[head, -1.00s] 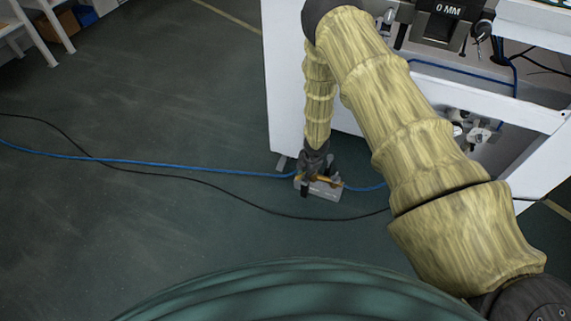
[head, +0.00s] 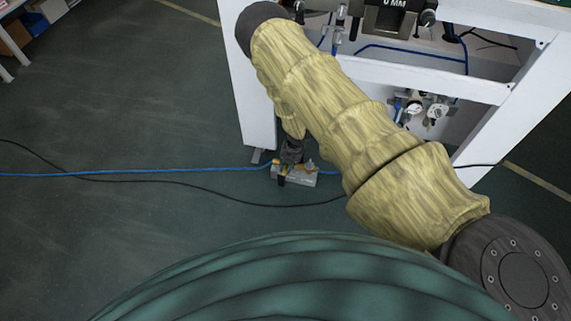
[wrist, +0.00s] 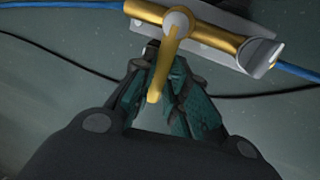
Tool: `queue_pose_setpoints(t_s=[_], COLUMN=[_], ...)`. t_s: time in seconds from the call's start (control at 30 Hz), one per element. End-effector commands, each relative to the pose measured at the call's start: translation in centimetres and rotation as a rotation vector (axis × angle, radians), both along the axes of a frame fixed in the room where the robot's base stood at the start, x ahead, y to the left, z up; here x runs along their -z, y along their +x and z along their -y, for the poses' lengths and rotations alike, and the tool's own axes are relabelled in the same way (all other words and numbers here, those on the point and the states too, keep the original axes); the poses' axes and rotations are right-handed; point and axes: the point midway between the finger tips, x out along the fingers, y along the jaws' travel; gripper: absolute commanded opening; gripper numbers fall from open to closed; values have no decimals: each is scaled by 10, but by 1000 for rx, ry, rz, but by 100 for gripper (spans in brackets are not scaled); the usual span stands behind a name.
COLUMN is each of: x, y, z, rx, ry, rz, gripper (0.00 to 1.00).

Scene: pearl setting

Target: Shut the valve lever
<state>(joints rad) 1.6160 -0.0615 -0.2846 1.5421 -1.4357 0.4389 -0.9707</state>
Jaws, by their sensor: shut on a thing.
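The valve is low on the floor, with a brass body (wrist: 235,45) on a grey metal block. Its yellow lever (wrist: 158,78) points down the picture, across the line of the body, in the wrist view. My gripper (wrist: 163,72) is shut on the lever, with a dark green finger on each side of it. In the head view my gripper (head: 291,152) reaches down onto the valve's grey block (head: 300,178). The lever's outline is too small to make out there, and part of the valve is hidden by my gripper.
A blue hose (head: 130,173) runs to the valve along the floor. A black cable (head: 220,194) lies in front of it. A white workbench (head: 250,95) stands just behind, with regulators (head: 416,107) under its top. Open floor lies to the left.

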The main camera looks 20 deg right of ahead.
Motion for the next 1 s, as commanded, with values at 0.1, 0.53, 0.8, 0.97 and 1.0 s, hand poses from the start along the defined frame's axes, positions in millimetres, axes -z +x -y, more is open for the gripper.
queue_pose_setpoints(t_s=[0.1, 0.53, 0.8, 0.97, 1.0], x=[0, 0, 0, -5, -8], y=[0, 0, 0, 0, -1], z=[1, 1, 0, 1, 2], rx=[-9, -10, -9, -8, -8], ry=[-1, -1, 0, 0, 0], rz=[0, 0, 1, 0, 0], gripper=[0, 36, 37, 37, 37])
